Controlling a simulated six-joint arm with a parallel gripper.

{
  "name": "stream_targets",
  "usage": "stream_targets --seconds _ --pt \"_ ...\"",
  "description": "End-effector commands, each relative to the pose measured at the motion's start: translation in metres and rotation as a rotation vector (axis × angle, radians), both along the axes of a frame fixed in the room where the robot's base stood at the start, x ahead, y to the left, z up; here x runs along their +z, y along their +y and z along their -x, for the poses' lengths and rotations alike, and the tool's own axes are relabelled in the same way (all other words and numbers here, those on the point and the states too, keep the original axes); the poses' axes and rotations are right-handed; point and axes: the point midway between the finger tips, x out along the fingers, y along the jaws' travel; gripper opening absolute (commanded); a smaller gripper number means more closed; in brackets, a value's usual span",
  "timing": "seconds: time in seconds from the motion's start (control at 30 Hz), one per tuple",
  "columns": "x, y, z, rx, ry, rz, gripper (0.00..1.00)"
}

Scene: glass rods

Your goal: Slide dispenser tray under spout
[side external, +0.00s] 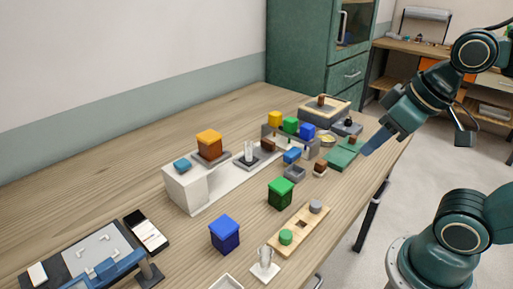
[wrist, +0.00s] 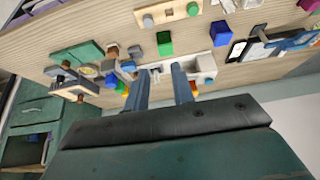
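A long white fixture (side external: 185,190) with a raised block at its left end stands mid-table; it also shows in the wrist view (wrist: 207,64). I cannot tell for certain which part is the spout. My gripper (side external: 372,145) is above the table's right edge, apart from the fixture. In the wrist view my gripper (wrist: 161,84) has its fingers apart with nothing visible between them.
Yellow, green and blue cubes (side external: 291,125) stand on a grey rack behind. A green block (side external: 280,193), a blue block (side external: 224,233) and a wooden peg board (side external: 300,229) are in front. A green mat (side external: 341,155) lies near my gripper.

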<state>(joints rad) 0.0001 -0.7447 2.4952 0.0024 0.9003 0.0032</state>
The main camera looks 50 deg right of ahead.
Motion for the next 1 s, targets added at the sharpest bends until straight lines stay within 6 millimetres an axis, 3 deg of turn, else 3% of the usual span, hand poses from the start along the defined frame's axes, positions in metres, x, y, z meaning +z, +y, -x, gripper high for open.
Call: stream_targets --seconds 0.03,0.1,0.13,0.37,0.6,1.0 --pt "0.001 -0.001 -0.002 -0.007 0.002 -0.002 0.14" --pt "0.004 -0.002 -0.006 -0.023 0.007 -0.003 0.01" --pt "0.005 -0.003 -0.009 -0.033 0.009 -0.005 0.0" --pt "0.021 -0.015 -0.041 -0.152 0.037 -0.026 0.0" --pt "0.036 -0.032 -0.091 -0.331 0.071 -0.053 0.0" --pt "0.037 -0.063 -0.178 -0.635 0.114 -0.089 0.0"
